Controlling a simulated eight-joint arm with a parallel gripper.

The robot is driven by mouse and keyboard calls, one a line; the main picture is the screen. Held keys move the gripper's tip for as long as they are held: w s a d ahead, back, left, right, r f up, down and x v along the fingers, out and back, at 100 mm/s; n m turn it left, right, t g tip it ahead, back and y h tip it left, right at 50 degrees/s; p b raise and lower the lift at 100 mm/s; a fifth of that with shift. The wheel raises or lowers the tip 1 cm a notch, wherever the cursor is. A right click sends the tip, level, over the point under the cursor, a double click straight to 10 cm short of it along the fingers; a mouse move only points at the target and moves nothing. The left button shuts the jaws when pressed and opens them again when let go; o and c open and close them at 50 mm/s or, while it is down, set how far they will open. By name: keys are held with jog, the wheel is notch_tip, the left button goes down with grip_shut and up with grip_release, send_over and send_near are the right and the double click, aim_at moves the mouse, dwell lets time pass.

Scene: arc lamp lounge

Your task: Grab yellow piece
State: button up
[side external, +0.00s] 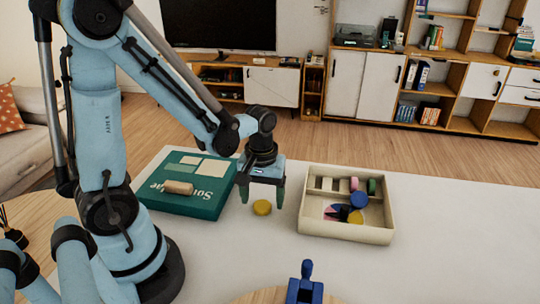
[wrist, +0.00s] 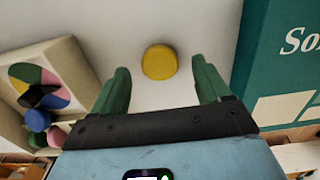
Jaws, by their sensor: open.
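The yellow piece (side external: 262,207) is a small round disc lying flat on the white tabletop, between the green box and the cream tray. It also shows in the wrist view (wrist: 159,62), ahead of the fingertips and roughly centred between them. My gripper (side external: 263,196) has green fingers and points down close to the piece. In the wrist view my gripper (wrist: 162,76) is open, with bare table between its fingers. Nothing is held.
A cream sorting tray (side external: 345,237) with several coloured pieces stands to the right. A blue object (side external: 305,287) stands at the front. The table's right side is clear.

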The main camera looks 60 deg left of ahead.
jog(key=shift+f, duration=0.65)
jog(key=c, duration=1.1)
